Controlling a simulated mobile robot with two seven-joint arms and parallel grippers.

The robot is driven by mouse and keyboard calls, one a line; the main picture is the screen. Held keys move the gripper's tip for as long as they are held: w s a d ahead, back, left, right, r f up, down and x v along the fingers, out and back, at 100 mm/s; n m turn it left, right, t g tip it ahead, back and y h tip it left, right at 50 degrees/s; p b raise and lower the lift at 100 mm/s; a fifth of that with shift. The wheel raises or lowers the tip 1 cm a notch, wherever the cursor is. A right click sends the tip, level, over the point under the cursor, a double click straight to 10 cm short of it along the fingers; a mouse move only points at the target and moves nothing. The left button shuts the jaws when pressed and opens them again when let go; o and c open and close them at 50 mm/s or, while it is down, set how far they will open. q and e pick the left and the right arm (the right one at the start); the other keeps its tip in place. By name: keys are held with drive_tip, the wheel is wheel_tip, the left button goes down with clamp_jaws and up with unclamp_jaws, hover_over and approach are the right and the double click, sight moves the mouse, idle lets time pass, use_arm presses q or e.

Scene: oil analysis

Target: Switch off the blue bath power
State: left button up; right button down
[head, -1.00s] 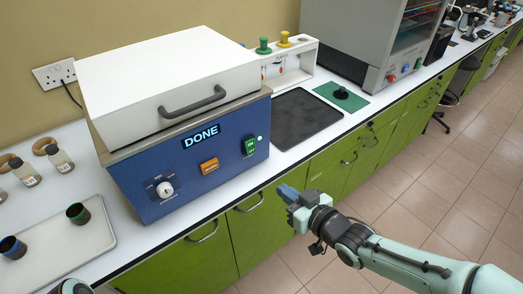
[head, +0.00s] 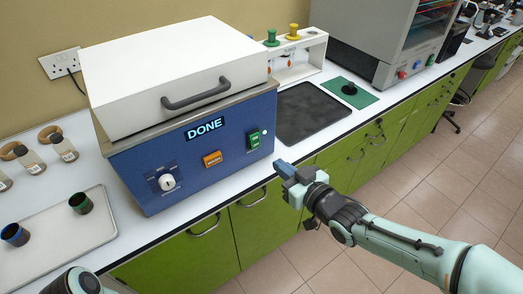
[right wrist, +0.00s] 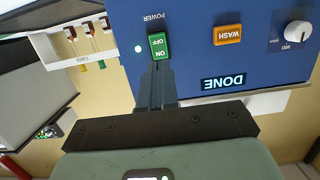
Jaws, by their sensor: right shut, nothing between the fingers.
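The blue bath (head: 190,150) stands on the bench with its white lid closed and its display (head: 204,128) reading DONE. Its green power switch (head: 255,140) is at the right of the front panel, with a lit white dot beside it. The switch also shows in the right wrist view (right wrist: 158,46), upside down with ON and OFF marks. My right gripper (head: 279,165) is shut and empty, just in front of the panel and a little below and right of the switch. In the wrist view its fingertips (right wrist: 156,72) point at the switch; contact cannot be told. Of my left arm only a part shows at the bottom left; its gripper is out of view.
An orange WASH button (head: 211,159) and a white knob (head: 167,182) are on the same panel. A tray (head: 95,225) with two dark cups lies at left, near several bottles. A dark mat (head: 313,113) lies right of the bath.

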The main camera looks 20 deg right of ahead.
sight(255, 146)
drive_tip(key=x, duration=0.9)
drive_tip(key=shift+w, duration=0.1)
